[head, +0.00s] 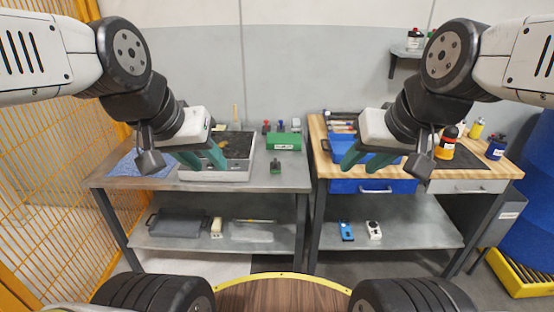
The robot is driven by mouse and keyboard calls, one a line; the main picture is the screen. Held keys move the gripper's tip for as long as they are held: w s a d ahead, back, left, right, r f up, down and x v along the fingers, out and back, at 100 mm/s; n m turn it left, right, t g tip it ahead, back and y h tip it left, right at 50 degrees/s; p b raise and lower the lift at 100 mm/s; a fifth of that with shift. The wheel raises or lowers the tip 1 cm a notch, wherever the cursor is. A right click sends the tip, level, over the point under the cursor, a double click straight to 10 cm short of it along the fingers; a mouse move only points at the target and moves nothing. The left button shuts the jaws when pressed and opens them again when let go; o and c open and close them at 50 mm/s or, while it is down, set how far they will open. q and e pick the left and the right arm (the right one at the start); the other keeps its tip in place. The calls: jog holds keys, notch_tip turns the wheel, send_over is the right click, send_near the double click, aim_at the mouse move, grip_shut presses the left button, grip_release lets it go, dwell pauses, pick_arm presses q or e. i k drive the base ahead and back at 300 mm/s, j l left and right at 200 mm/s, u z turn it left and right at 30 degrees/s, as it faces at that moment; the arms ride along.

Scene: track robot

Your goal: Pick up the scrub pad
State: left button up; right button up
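I cannot pick out the scrub pad for certain. A small dark green item (276,166) lies on the left metal table, in front of a green box (284,142), but it is too small to identify. My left gripper (204,161) hangs over the grey tray at the left table, its teal fingers apart and nothing seen between them. My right gripper (365,161) is over the front of the wooden-topped bench by a blue tray, its teal fingers apart with no held object visible.
The grey tray (240,173) with dark contents stands on the left metal table (295,178), beside a blue cloth (142,165). The blue tray (327,149) and several bottles stand on the wooden bench (440,173). Yellow fencing (50,190) borders the left. A gap separates the tables.

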aim_at(275, 165)
jog(key=i+j+z, duration=0.25)
jog(key=i, duration=0.25)
jog(key=i+j+z, duration=0.15)
jog(key=i+z, duration=0.15)
jog(key=i, duration=0.15)
